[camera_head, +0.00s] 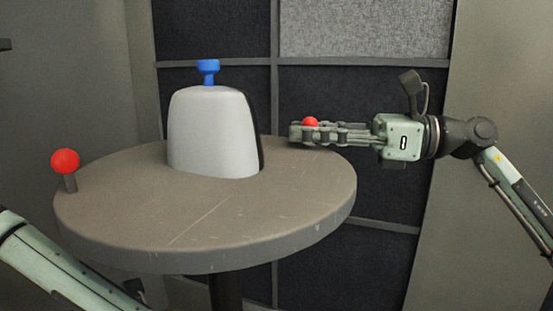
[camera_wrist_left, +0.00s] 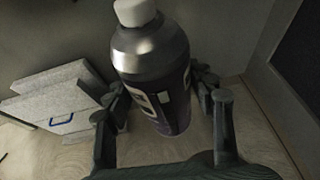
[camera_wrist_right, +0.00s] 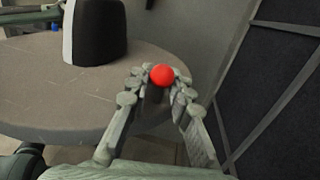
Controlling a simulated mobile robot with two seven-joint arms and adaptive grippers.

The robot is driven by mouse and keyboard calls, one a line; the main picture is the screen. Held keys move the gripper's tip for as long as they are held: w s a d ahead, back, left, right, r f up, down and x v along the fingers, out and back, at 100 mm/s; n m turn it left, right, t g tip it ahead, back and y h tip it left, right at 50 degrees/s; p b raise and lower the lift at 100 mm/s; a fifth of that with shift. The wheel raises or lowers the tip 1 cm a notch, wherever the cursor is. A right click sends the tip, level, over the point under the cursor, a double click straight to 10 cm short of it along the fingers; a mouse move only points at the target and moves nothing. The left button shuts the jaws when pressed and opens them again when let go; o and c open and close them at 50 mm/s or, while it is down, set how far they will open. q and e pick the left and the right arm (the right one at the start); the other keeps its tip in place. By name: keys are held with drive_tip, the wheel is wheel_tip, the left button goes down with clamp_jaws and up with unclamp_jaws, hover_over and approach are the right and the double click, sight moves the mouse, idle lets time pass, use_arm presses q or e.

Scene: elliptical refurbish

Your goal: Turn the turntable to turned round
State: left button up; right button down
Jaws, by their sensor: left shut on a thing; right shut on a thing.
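The round grey-brown turntable (camera_head: 120,215) stands in front of me. A grey-white domed thing with a dark side (camera_head: 212,135) and a blue knob on top (camera_head: 208,70) sits on it. One red ball knob (camera_head: 65,161) stands on a short post at the left rim. My right gripper (camera_head: 310,132) is shut on the other red ball knob (camera_wrist_right: 162,75) at the right rim; the ball pokes up between its fingers. My left gripper (camera_wrist_left: 160,115) is shut on a dark bottle with a silver shoulder and white cap (camera_wrist_left: 150,65). In the head view only part of the left arm shows, low at the left.
Dark and grey wall panels (camera_head: 350,90) stand behind the turntable. In the left wrist view, pale flat boards or boxes (camera_wrist_left: 55,95), one with a blue handle, lie near a wall on a light wood floor. The turntable's front top is bare.

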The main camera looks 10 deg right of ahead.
drive_tip(key=c, duration=1.3)
unclamp_jaws()
drive_tip(key=shift+c, duration=0.2)
drive_tip(key=v, duration=1.2)
use_arm(q)
drive_tip(key=shift+s, duration=0.15)
use_arm(e)
drive_tip(key=shift+a, duration=0.1)
